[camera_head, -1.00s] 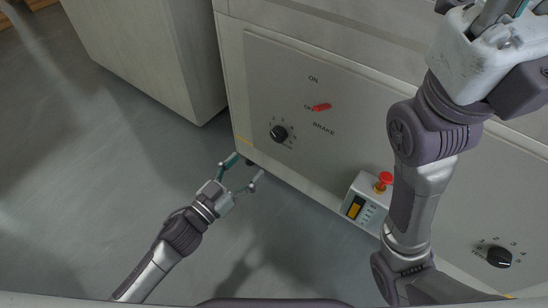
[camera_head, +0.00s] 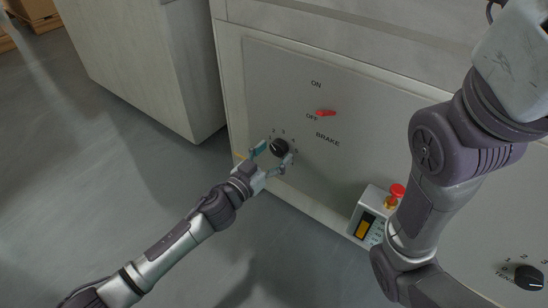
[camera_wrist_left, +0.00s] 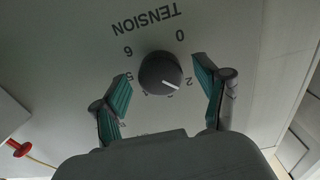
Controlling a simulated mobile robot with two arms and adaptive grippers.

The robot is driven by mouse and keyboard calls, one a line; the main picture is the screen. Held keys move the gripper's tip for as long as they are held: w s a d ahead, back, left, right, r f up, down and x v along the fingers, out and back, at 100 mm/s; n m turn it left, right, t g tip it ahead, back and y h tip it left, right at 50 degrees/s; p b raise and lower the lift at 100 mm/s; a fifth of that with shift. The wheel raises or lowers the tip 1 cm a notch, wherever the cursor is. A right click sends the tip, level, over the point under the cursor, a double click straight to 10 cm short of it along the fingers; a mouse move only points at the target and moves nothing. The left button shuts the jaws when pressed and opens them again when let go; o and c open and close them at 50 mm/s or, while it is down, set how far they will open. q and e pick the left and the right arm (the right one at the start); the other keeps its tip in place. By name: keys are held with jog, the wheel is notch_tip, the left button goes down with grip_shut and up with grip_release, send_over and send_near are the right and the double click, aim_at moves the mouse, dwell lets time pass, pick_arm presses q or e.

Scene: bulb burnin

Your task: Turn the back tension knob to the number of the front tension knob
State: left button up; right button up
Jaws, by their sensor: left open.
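One black tension knob (camera_head: 279,148) sits on the grey panel, with numbers around it. In the left wrist view this knob (camera_wrist_left: 160,72) appears upside down under the word TENSION, its white mark pointing to the lower right, near the 2. My left gripper (camera_head: 272,156) is open, its green-padded fingers on either side of the knob with gaps between pads and knob. A second black tension knob (camera_head: 529,278) is at the lower right of the head view; its mark points right, but its number is not clear. My right gripper is out of view; its arm shows at the right.
A red brake switch (camera_head: 326,113) is above the first knob, pointing near OFF. A box with a red emergency button (camera_head: 397,190) stands out from the panel between the knobs. A grey cabinet (camera_head: 150,65) is at the left.

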pick_arm(q)
jog(key=shift+w+d, duration=0.1)
jog(key=shift+w, duration=0.05)
jog(key=shift+c, duration=0.2)
jog(key=c, duration=1.1)
